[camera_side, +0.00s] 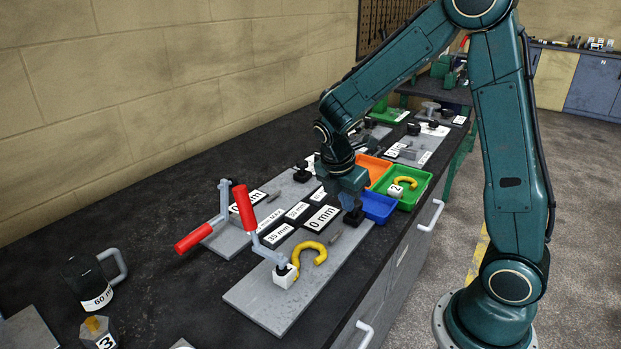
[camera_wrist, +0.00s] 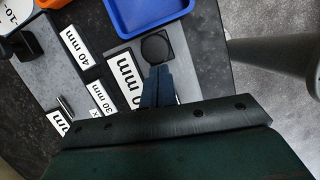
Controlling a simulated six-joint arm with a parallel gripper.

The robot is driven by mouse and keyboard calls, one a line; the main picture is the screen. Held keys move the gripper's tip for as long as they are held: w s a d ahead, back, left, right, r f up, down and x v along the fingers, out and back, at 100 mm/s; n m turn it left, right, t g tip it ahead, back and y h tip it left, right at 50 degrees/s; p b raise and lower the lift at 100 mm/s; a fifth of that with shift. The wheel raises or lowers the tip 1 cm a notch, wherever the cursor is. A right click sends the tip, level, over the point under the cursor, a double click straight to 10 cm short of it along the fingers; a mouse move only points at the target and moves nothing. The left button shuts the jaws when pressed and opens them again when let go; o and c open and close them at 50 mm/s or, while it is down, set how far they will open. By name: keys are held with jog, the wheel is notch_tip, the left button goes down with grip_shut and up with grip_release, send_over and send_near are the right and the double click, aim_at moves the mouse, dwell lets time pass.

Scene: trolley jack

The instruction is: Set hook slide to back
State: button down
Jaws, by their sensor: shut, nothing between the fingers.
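My gripper (camera_side: 350,203) points down over the far end of a grey plate (camera_side: 262,297), its fingers together. In the wrist view the shut fingers (camera_wrist: 158,78) sit just below a black square block with a round top (camera_wrist: 157,47). Whether they touch it I cannot tell. In the side view the block is partly hidden by my gripper. A yellow hook (camera_side: 318,250) lies at the plate's near part beside a white block (camera_side: 284,276) with a red-handled crank (camera_side: 244,208). I cannot tell which part is the hook slide.
A blue tray (camera_side: 378,208), an orange tray (camera_side: 374,166) and a green tray (camera_side: 415,200) holding another yellow hook stand close behind my gripper. Label cards, including 0 mm (camera_side: 322,218), lie beside the plate. A second red-handled crank (camera_side: 194,238) stands left.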

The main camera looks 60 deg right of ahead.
jog(key=shift+d, duration=0.1)
jog(key=shift+w+a+r, duration=0.1)
jog(key=shift+a+r, duration=0.05)
jog(key=shift+a, duration=0.5)
jog(key=a, duration=0.3)
jog(key=shift+w+r, duration=0.15)
jog(key=shift+w, duration=0.05)
jog(key=v, duration=1)
jog(key=shift+s+d+r, duration=0.1)
jog(key=s+a+r+m+t+y, duration=0.1)
jog(key=s+r+m+t, duration=0.1)
jog(key=s+m, duration=0.6)
jog(key=s+a+r+m+t+y, duration=0.2)
jog(key=s+r+m+t, duration=0.1)
jog(key=s+m, duration=0.5)
jog(key=shift+s+a+t+y, duration=0.3)
jog(key=shift+t, duration=0.3)
